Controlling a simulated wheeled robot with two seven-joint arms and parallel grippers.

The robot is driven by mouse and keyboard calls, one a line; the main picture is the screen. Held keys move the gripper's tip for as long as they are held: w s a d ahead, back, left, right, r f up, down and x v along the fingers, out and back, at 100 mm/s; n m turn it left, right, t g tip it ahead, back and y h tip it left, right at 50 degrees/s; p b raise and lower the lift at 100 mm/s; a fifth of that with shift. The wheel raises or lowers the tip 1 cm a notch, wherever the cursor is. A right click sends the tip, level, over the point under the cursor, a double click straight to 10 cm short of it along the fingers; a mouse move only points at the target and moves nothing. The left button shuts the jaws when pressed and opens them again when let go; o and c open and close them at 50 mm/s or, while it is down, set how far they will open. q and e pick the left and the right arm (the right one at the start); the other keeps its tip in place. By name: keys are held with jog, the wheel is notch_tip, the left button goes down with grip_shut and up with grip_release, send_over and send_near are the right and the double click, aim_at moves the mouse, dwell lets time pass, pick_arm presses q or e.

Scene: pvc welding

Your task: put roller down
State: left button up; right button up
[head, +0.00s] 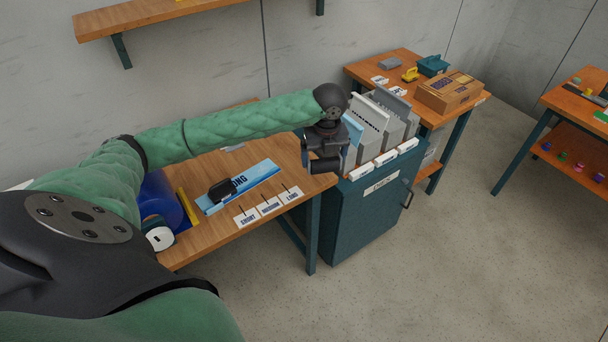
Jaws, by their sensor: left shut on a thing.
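My left gripper (323,160) is dark and hangs at the end of the green-sleeved arm, over the right end of the wooden workbench (215,238), beside the teal cabinet. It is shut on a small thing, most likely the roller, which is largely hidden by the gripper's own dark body. Its exact shape and its gap to the bench top cannot be told. A dark object (221,190) lies on a blue printed strip (262,171) on the bench. My right gripper is not in view.
Three white label cards (269,206) lie along the bench's front edge. A blue roll (160,198) and a white-faced item (160,238) sit at its left. The teal cabinet (365,220) holds upright grey sheets (393,107). A cardboard box (450,92) stands on the far table. Floor in front is clear.

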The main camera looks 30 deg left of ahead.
pick_arm(q)
jog(key=shift+w+a+f+b, duration=0.15)
jog(key=shift+f+b, duration=0.25)
jog(key=shift+f, duration=0.45)
jog(key=shift+w+a+f, duration=0.1)
jog(key=shift+a, duration=0.15)
jog(key=w+a+f+p, duration=0.1)
jog(key=a+f, duration=0.1)
jog(key=a, duration=0.1)
jog(key=w+a+f+p, duration=0.2)
jog(key=a, duration=0.1)
jog(key=w+a+f+p, duration=0.1)
jog(key=w+a+f, duration=0.1)
jog(key=a, duration=0.1)
jog(key=shift+w+a+f+p, duration=0.15)
jog(key=shift+f+p, duration=0.15)
notch_tip(320, 180, down, 3)
jog(key=shift+f+p, duration=0.1)
jog(key=shift+p, duration=0.9)
jog(key=shift+f, duration=0.45)
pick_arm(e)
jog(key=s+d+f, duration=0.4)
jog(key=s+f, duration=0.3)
pick_arm(q)
jog(key=shift+f, duration=0.1)
jog(key=o, duration=1)
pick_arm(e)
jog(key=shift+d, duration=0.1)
